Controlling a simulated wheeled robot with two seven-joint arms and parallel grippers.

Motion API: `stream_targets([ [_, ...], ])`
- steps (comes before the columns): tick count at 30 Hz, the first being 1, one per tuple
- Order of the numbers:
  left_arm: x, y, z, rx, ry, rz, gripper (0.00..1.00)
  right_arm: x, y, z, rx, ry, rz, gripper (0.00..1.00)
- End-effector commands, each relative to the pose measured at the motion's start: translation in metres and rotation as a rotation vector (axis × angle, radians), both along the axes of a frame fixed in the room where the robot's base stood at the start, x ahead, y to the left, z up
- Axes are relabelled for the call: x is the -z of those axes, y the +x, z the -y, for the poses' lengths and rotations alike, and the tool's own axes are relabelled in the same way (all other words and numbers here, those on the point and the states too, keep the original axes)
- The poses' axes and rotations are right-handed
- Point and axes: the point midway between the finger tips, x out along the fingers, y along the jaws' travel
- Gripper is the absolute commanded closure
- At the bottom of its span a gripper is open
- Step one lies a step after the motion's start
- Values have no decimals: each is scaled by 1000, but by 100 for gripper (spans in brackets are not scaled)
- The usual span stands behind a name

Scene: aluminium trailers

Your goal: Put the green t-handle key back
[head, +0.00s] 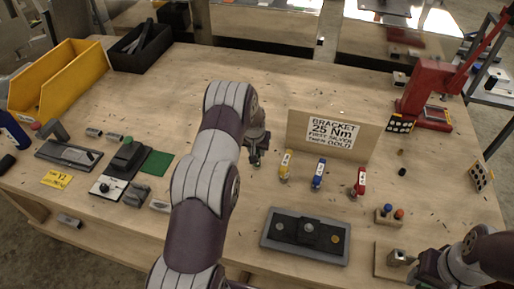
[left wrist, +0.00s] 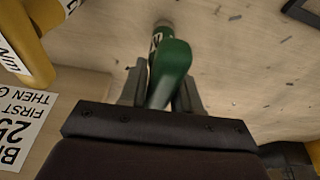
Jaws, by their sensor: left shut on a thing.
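The green t-handle key (left wrist: 170,68) shows in the left wrist view, its rounded green handle between the two fingers of my left gripper (left wrist: 163,88). A labelled part of it shows beyond the handle. My left gripper (head: 256,157) is shut on it, left of the row of other keys in the head view, where the green key is mostly hidden. I cannot tell whether its lower end touches the table. The yellow key (head: 286,165), blue key (head: 318,174) and red key (head: 360,182) stand in a row. My right gripper (head: 428,268) is at the lower right, its jaws unclear.
A sign board (head: 330,135) reading "BRACKET 25 Nm" stands behind the keys. A dark fixture plate (head: 277,243) lies in front. A red press (head: 425,95) is at the back right, a yellow bin (head: 60,75) at the back left. The table's back middle is clear.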

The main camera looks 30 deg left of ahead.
Motion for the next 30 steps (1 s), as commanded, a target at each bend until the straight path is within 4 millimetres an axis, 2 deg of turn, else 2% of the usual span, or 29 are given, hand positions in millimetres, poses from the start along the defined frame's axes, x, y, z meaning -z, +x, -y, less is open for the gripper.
stream_targets([
  [7,5,0,0,0,0,1,100,6,0,0,0,0,0,57],
  [8,5,0,0,0,0,0,62,5,0,0,0,0,0,57],
  [9,4,0,0,0,0,0,49,4,0,0,0,0,0,57],
  [10,4,0,0,-1,0,0,42,4,0,0,0,0,0,57],
  [17,4,0,0,-1,0,0,42,4,0,0,0,0,0,57],
  [20,-3,0,0,-1,0,0,42,-2,0,0,0,0,0,57],
  [22,-6,-1,0,-1,0,1,42,3,0,0,0,0,1,57],
  [26,-32,-8,2,-1,1,4,42,12,0,0,0,0,0,57],
  [30,-67,-18,5,-1,1,5,42,22,0,0,0,0,0,57],
])
